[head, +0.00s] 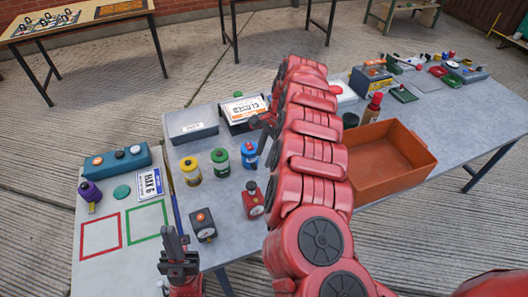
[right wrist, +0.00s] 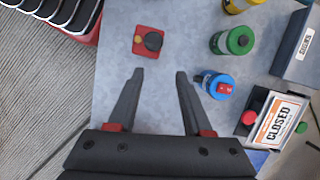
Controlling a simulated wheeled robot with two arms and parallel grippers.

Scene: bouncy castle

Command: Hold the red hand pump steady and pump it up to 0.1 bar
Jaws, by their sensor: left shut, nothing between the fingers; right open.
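The red hand pump (head: 253,200) stands upright on the grey table, left of my right arm in the head view. In the right wrist view the pump (right wrist: 148,41) is seen from above, as a red square with a round black knob. My right gripper (right wrist: 160,73) is open and empty. The pump lies beyond its fingertips, apart from them. In the head view this gripper is mostly hidden by my red arm. My left gripper (head: 177,245) is shut and empty at the table's near edge, left of the pump and apart from it.
A dark box with an orange knob (head: 203,224) stands between my left gripper and the pump. Yellow (head: 190,171), green (head: 220,163) and blue (head: 249,155) canisters stand behind. A CLOSED sign (right wrist: 277,122) is near the right finger. An orange bin (head: 420,160) stands right of my arm.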

